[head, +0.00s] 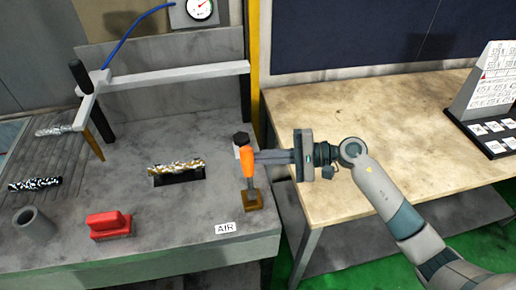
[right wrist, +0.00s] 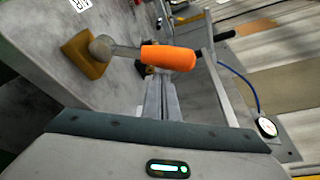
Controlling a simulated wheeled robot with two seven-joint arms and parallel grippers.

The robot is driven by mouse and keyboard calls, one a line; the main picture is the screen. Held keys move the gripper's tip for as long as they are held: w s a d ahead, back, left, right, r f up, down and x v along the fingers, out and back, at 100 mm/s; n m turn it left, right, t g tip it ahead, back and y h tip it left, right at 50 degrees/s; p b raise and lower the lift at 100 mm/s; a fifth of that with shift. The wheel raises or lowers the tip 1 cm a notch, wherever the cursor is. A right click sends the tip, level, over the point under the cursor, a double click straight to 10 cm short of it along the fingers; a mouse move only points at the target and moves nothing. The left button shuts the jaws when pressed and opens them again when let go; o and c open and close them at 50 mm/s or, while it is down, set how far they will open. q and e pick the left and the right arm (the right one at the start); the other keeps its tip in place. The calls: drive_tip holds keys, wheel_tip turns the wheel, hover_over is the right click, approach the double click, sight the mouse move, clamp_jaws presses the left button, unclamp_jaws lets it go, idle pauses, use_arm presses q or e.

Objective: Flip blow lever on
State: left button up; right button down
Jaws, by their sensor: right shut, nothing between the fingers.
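The blow lever has an orange handle (head: 248,163) on a short metal stem, rising from a brass-coloured base (head: 253,200) at the right edge of the grey machine bed. The handle stands nearly upright in the head view. An "AIR" label (head: 226,228) is beside the base. My right gripper (head: 260,157) reaches in from the right, its shut, empty fingers at the handle. In the right wrist view the fingertips (right wrist: 156,82) lie just below the orange handle (right wrist: 168,57), very close; I cannot tell if they touch. The brass base (right wrist: 83,54) shows there too. My left gripper is not in view.
A dark knob (head: 241,139) stands right behind the handle. A red block (head: 109,225), a grey cup (head: 34,224) and a slot with shavings (head: 177,172) are on the bed. A pressure gauge (head: 200,9) is behind. A wooden table (head: 380,120) lies under my right arm.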

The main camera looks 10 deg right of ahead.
drive_tip(key=shift+s+r, duration=0.2)
drive_tip(key=shift+s, duration=0.15)
idle(0.4)
drive_tip(key=shift+s+d+f+b, duration=0.1)
drive_tip(key=shift+b, duration=0.9)
